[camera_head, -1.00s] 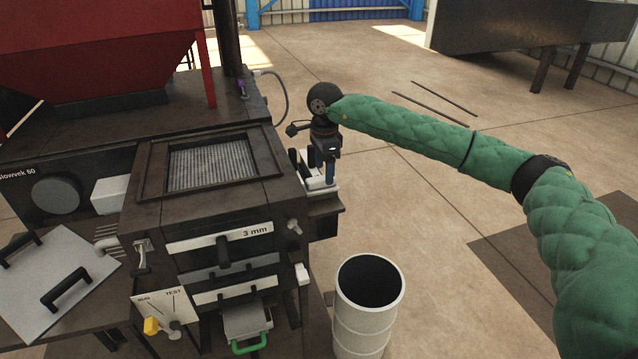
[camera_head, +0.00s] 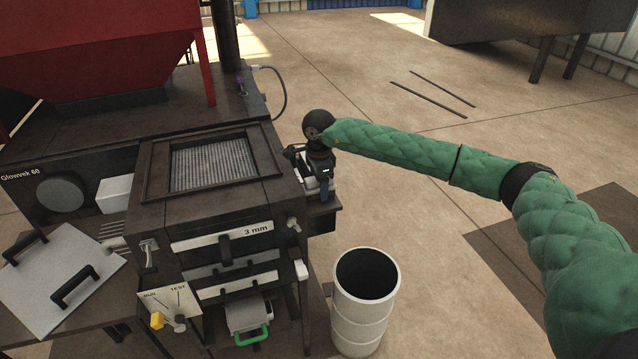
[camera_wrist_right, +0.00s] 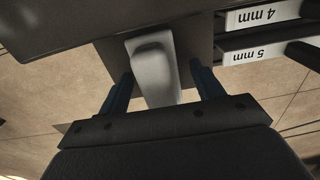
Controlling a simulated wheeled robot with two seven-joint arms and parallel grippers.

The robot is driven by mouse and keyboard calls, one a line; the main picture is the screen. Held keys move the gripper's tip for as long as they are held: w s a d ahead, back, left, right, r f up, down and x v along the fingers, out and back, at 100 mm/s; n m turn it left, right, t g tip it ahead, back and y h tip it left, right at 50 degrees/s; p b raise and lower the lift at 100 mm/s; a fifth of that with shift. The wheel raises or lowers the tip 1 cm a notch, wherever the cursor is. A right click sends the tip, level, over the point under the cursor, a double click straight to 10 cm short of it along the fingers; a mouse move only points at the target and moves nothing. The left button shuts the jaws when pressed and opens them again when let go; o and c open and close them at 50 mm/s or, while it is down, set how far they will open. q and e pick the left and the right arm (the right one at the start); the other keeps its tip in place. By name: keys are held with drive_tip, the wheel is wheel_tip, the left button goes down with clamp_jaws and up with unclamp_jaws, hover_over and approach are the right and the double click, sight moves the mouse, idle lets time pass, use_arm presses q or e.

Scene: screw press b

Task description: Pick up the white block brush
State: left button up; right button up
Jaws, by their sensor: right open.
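The white block brush (camera_wrist_right: 155,70) shows in the right wrist view as a pale, rounded block, standing out from a dark surface. My right gripper (camera_wrist_right: 161,76) is open, with one blue finger on each side of the block. A gap shows on either side, so the fingers are not closed on it. In the head view my right gripper (camera_head: 325,188) points down over the small side shelf (camera_head: 324,220) at the machine's right. There the gripper covers most of what lies below it, and I cannot make out the brush clearly. My left gripper is not in view.
Plates marked 4 mm (camera_wrist_right: 262,14) and 5 mm (camera_wrist_right: 255,52) sit beside the brush in the wrist view. The dark machine with a grate (camera_head: 213,165) stands left of my gripper. An open white drum (camera_head: 362,315) stands in front.

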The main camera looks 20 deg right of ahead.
drive_tip(key=shift+c, duration=0.3)
drive_tip(key=c, duration=1.1)
drive_tip(key=shift+c, duration=0.2)
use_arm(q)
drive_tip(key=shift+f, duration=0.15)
use_arm(e)
drive_tip(key=shift+r+b, duration=0.2)
drive_tip(key=shift+b, duration=0.15)
drive_tip(key=r+b, duration=0.3)
drive_tip(key=shift+s+d+r, duration=0.25)
drive_tip(key=shift+s+r, duration=0.1)
use_arm(q)
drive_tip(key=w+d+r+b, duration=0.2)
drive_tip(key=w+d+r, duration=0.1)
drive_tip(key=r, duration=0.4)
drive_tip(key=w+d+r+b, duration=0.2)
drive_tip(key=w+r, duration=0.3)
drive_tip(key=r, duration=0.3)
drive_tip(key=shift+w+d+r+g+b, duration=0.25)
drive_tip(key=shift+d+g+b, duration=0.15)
drive_tip(key=shift+b, duration=0.05)
use_arm(e)
drive_tip(key=s+d+r, duration=0.5)
drive_tip(key=s+r, duration=0.2)
drive_tip(key=s, duration=0.2)
drive_tip(key=shift+s, duration=0.25)
drive_tip(key=shift+d, duration=0.15)
